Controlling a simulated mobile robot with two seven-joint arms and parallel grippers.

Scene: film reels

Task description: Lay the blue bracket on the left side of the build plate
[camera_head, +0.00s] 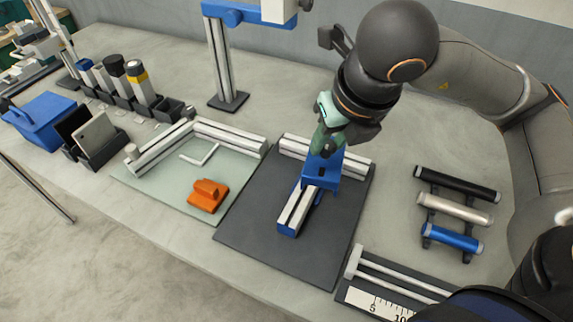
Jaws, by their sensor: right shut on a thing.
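My right gripper (328,140) reaches down from the upper right and is shut on the blue bracket (322,173). The bracket is over the back middle of the dark grey plate (260,232), close to a short silver rail with a blue end (296,212). I cannot tell whether the bracket touches the rail or the plate. The fingertips are partly hidden. To the left is a pale green plate (150,190) with silver rails and a white L-shaped mark. Nothing in the picture labels either plate as the build plate. My left gripper is not in view.
An orange block (208,195) sits on the pale plate's front right. A silver rail (345,163) lies along the dark plate's back edge. A rack with black, silver and blue cylinders (452,237) stands right. A ruled scale (375,304) lies front right. Blue and dark bins (43,115) stand left.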

